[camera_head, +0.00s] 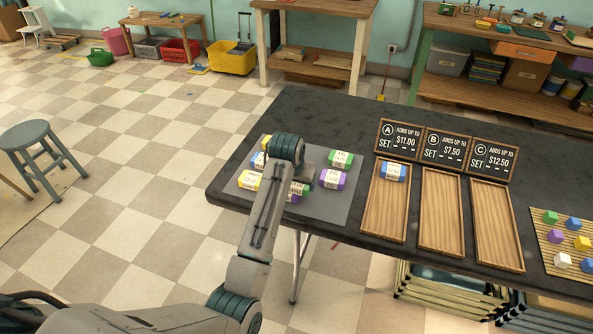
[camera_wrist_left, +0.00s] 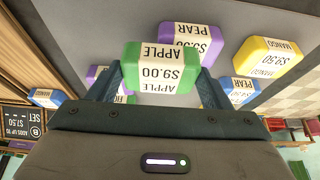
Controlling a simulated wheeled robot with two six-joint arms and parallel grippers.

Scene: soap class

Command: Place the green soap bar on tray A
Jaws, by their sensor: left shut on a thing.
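My left gripper (camera_wrist_left: 162,82) is shut on a green soap bar (camera_wrist_left: 131,68) labelled APPLE $9.00, its fingers on both sides of it. In the head view the held bar (camera_head: 304,189) is mostly hidden behind my left arm, over the grey mat; I cannot tell how high it is. A second green bar (camera_head: 341,158) lies at the mat's far right; part of it shows in the wrist view (camera_wrist_left: 124,99). Tray A (camera_head: 384,222) is the leftmost wooden tray, right of the mat. A blue bar (camera_head: 393,172) lies at its far end. My right gripper is not in view.
On the grey mat (camera_head: 335,209) lie a purple bar (camera_head: 332,179), a yellow bar (camera_head: 248,180) and several others. Trays B (camera_head: 440,225) and C (camera_head: 498,225) are empty. Signs (camera_head: 398,138) stand behind the trays. A slatted mat with coloured cubes (camera_head: 556,236) is at the right.

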